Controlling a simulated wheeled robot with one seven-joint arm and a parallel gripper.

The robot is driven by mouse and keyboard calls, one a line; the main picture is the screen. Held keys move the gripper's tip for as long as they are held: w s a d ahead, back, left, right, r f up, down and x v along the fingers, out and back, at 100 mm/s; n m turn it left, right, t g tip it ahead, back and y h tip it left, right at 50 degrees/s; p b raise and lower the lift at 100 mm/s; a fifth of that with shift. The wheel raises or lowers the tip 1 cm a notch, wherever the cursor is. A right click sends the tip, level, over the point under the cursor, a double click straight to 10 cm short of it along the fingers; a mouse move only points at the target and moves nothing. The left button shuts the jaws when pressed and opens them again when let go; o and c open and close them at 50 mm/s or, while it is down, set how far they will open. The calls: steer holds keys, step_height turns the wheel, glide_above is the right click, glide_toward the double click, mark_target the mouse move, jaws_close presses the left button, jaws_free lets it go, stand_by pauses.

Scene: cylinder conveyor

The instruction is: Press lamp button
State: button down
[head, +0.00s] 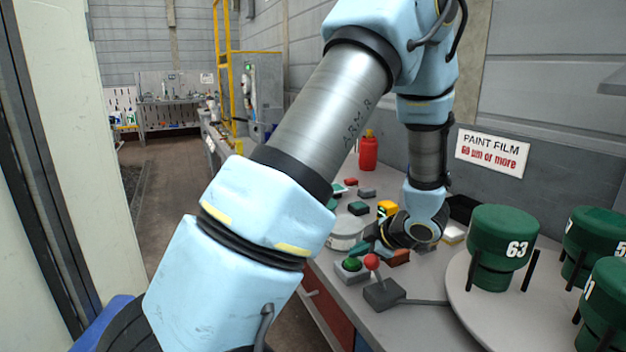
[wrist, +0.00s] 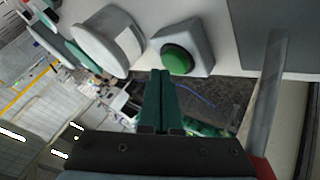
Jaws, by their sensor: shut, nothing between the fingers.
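A green dome button (head: 352,264) sits on a grey sloped box (head: 350,276) near the front edge of the bench. In the wrist view the green button (wrist: 177,60) and its pale box (wrist: 197,45) are just beyond the fingertips, slightly to the right. My gripper (head: 361,249) is at the end of the arm, close behind the button in the head view. In the wrist view its teal fingers (wrist: 161,74) are together with nothing between them. They look apart from the button, but the exact gap is hard to tell.
A red-ball lever (head: 371,262) on a dark box (head: 384,294) stands right beside the button. A white round object (wrist: 108,42) lies on its other side. Right, a round table (head: 462,300) carries green numbered cylinders (head: 502,240). A red bottle (head: 368,150) stands behind.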

mark_target(356, 264)
steer(key=shift+s+f+b, duration=0.25)
steer(key=shift+f+b, duration=0.15)
steer(key=shift+f, duration=0.6)
stand_by(0.5)
steer(key=shift+s+r+p, duration=0.15)
steer(key=shift+r+p, duration=0.9)
steer(key=shift+r, duration=0.05)
steer(key=shift+a, duration=0.1)
step_height(356, 264, up, 6)
steer(key=p, duration=0.5)
steer(key=shift+w+r+p, duration=0.15)
steer(key=shift+w+p, duration=0.05)
steer(key=shift+p, duration=0.2)
steer(key=shift+w, duration=0.1)
